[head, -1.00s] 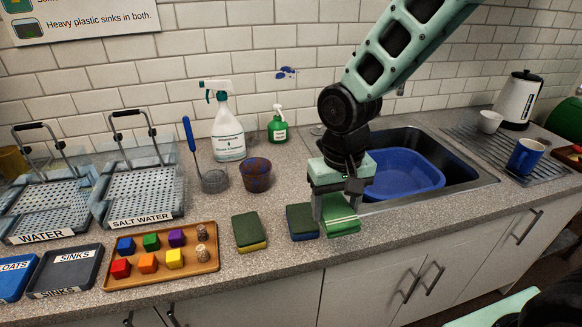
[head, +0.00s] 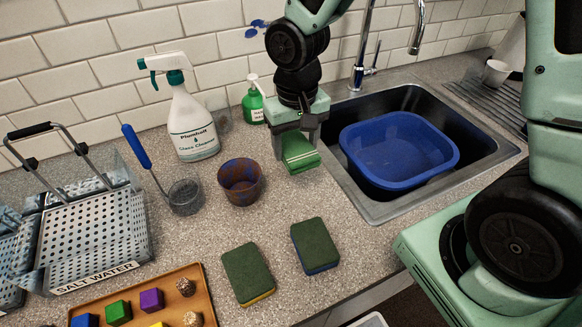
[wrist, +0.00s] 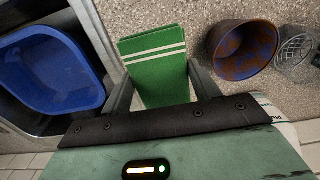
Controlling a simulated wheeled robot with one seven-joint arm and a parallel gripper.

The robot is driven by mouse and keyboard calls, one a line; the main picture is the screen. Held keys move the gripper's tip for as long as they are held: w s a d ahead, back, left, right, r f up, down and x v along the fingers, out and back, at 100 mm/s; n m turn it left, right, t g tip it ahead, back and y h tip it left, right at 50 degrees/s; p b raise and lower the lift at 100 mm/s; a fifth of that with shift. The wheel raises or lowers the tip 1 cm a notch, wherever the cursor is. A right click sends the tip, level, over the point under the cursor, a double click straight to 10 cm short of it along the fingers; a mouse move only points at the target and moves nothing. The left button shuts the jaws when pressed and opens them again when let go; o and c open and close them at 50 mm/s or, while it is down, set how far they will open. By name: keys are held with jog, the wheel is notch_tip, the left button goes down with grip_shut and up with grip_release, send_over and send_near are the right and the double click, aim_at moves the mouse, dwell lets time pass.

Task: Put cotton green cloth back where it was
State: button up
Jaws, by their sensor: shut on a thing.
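The green cloth (head: 299,151) is folded, with pale stripes near one edge. My gripper (head: 296,143) is shut on it, between the blue-brown pot and the sink in the head view. In the wrist view the cloth (wrist: 157,68) sits between my two gripper fingers (wrist: 158,85), its striped end pointing away from the palm. The counter shows around it. I cannot tell whether the cloth touches the counter or hangs just above it.
The sink (head: 430,110) with a blue basin (head: 399,148) is to the right. A blue-brown pot (head: 240,184), wire-mesh cup (head: 184,197), spray bottle (head: 193,122) and green soap bottle (head: 253,104) stand left. Two sponges (head: 247,272) (head: 315,245) lie in front, with bare counter between.

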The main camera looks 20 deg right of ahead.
aim_at(296, 148)
notch_tip(296, 148, down, 8)
jog(key=shift+s+f, duration=0.1)
dwell(0.4)
jog(key=o, duration=0.9)
notch_tip(296, 148, up, 11)
jog(key=shift+f, duration=0.2)
jog(key=shift+r, duration=0.7)
jog(key=s+a+r+n, duration=0.1)
jog(key=s+a+n, duration=0.1)
jog(key=s, duration=0.3)
jog(key=s+a+r+n, duration=0.2)
jog(key=s+n, duration=0.1)
jog(key=s, duration=0.3)
jog(key=s+a+r+n, duration=0.1)
jog(key=s+a+n, duration=0.1)
jog(key=s, duration=0.4)
jog(key=shift+s+a+r+n+y, duration=0.15)
jog(key=shift+s+r+n+y, duration=0.15)
jog(key=shift+r+n, duration=0.1)
